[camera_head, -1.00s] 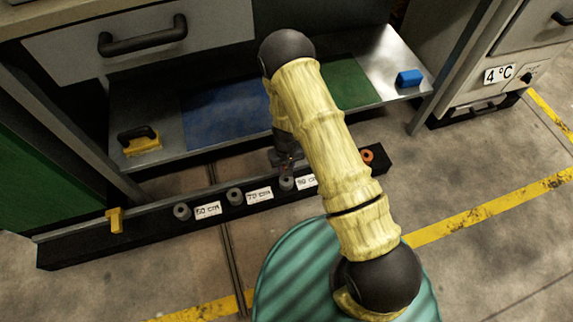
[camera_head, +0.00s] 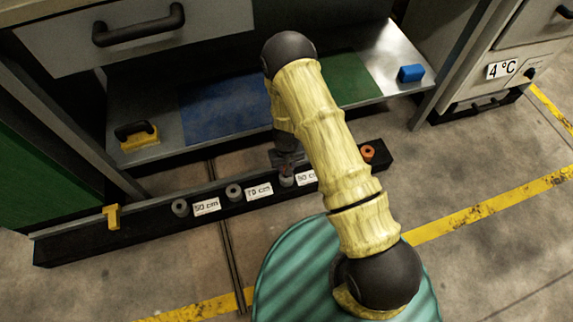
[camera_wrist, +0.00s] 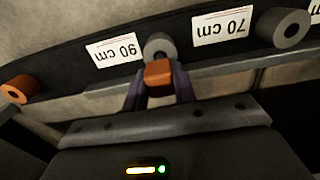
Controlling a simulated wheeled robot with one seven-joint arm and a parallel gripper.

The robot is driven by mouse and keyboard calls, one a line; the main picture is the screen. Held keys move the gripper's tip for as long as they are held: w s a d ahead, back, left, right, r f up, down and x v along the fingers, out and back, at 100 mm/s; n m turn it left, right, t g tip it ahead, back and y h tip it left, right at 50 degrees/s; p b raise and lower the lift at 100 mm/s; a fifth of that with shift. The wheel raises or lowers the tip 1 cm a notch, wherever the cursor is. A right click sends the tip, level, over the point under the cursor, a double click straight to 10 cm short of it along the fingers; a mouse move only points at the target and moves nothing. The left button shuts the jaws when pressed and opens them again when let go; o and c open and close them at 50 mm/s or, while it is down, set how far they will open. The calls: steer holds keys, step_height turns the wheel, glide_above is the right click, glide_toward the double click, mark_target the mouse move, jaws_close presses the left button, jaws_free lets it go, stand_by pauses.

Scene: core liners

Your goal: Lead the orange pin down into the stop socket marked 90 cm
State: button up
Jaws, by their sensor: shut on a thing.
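My gripper (camera_wrist: 158,92) is shut on the orange pin (camera_wrist: 158,72), whose blocky orange top shows between the fingers in the wrist view. The grey 90 cm socket (camera_wrist: 158,45) is a round collar just beyond the pin, with the 90 cm label (camera_wrist: 115,49) beside it. In the head view my gripper (camera_head: 286,161) is low over the black rail, right at the grey 90 cm socket (camera_head: 287,181). The pin's lower end is hidden, so I cannot tell whether its tip is over the socket or inside it.
The black rail (camera_head: 75,246) also carries the 70 cm socket (camera_head: 234,192), the 50 cm socket (camera_head: 180,208), an orange collar (camera_head: 368,153) and a yellow clip (camera_head: 112,217). Behind it is a metal shelf (camera_head: 170,147) with a yellow, black-handled tool (camera_head: 138,138) and a blue block (camera_head: 411,74).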

steer(key=shift+f+b, duration=0.3)
steer(key=shift+f, duration=0.35)
steer(key=o, duration=1.1)
step_height(320, 180, up, 18)
steer(key=p, duration=0.8)
steer(key=shift+f, duration=0.25)
